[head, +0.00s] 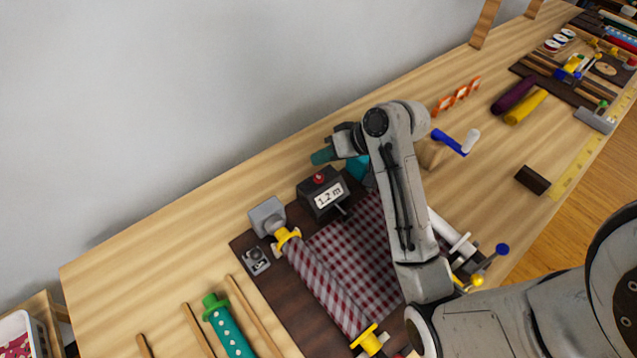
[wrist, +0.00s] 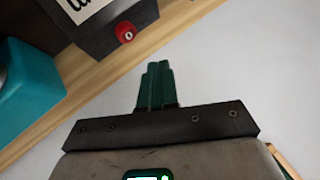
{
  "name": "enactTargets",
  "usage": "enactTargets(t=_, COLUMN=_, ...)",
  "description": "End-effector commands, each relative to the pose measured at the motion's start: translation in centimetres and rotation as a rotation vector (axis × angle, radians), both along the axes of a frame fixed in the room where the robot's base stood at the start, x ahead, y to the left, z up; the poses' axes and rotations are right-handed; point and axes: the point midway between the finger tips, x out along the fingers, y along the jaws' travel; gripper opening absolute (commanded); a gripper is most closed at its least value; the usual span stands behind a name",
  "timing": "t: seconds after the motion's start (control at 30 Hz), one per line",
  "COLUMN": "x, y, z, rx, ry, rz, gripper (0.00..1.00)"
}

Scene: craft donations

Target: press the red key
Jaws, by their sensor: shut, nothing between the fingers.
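The red key (head: 319,178) is a small round button on top of a dark box (head: 312,200) whose white display reads 1.2 m. In the wrist view the red key (wrist: 125,32) shows at the upper left, on the dark box (wrist: 140,18). My gripper (head: 320,156) has green fingers and is near the box, just above the key in the head picture. In the wrist view my gripper (wrist: 157,65) is shut and empty, with its fingertips below and right of the key. I see no contact between the fingertips and the key.
A teal block (wrist: 25,90) sits beside the box, and it also shows in the head view (head: 357,168), partly behind my arm. A checked cloth roll (head: 325,285) lies on a dark board in front. Bare wooden table lies left of the box.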

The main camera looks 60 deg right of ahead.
Motion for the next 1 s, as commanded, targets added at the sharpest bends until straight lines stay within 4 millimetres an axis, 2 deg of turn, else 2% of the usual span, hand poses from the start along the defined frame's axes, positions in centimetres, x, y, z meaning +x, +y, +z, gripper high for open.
enactTargets(t=0.03, x=0.0, y=0.0, z=-1.2, rx=0.0, ry=-0.001, rz=-0.001, gripper=0.0)
enactTargets(t=0.3, x=0.0, y=0.0, z=-3.1, rx=0.001, ry=0.0, rz=0.001, gripper=0.0)
enactTargets(t=1.0, x=0.0, y=0.0, z=-3.2, rx=0.0, ry=0.0, rz=0.0, gripper=0.0)
